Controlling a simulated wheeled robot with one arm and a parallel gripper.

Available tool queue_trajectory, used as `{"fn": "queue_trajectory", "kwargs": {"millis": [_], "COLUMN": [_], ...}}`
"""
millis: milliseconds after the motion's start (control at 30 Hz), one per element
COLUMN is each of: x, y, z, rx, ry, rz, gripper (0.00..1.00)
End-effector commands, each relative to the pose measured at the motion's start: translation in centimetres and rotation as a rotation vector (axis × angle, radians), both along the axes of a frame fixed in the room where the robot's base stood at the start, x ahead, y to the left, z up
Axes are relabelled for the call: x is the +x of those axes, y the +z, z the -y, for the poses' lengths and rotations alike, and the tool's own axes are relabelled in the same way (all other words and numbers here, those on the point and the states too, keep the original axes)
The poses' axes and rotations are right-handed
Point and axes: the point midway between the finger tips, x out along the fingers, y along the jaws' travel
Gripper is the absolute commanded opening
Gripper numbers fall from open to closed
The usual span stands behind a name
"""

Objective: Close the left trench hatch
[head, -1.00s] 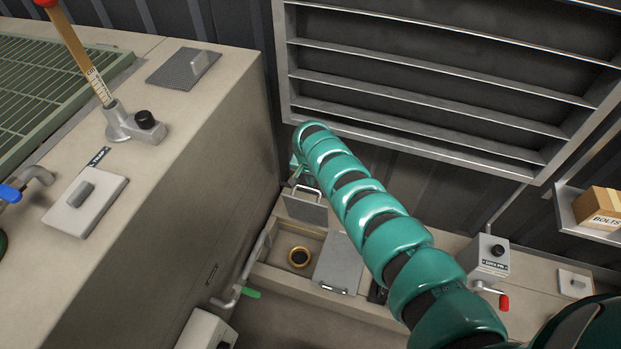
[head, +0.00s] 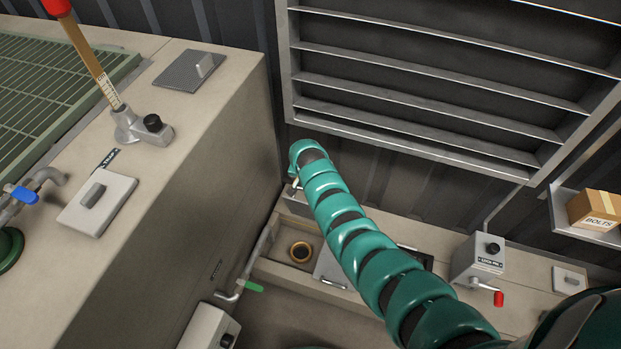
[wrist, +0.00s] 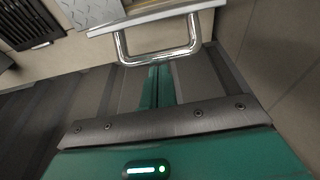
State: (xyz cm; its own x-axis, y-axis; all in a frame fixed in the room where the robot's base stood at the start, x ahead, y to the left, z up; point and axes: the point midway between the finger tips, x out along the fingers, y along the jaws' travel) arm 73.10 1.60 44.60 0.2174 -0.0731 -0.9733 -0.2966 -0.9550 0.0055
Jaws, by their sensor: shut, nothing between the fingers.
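The left trench hatch (head: 296,204) is a grey plate standing raised at the back of the open trench compartment in the head view, partly hidden by my arm. In the wrist view its plate edge (wrist: 155,16) crosses the top, with a chrome U-shaped handle (wrist: 160,52) below it. My gripper (wrist: 160,72) is shut and empty, its fingertips close to the handle. I cannot tell whether they touch it. The head view hides most of the gripper behind the arm. A brass ring (head: 301,252) shows inside the open compartment.
Another grey hatch plate (head: 330,268) lies right of the opening, partly behind my arm. A pipe with a green handle (head: 252,286) runs along the left. A tall beige block (head: 200,165) stands left, and a box with a red-handled lever (head: 480,262) right.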

Motion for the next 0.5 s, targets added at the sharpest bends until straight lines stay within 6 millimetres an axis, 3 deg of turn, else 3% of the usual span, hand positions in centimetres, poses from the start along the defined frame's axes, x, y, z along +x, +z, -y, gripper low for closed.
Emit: {"fn": "queue_trajectory", "kwargs": {"millis": [500], "x": [-2.1], "y": [-0.2], "z": [-0.5], "rx": [-0.023], "ry": [0.0], "rz": [0.059], "gripper": [0.0]}}
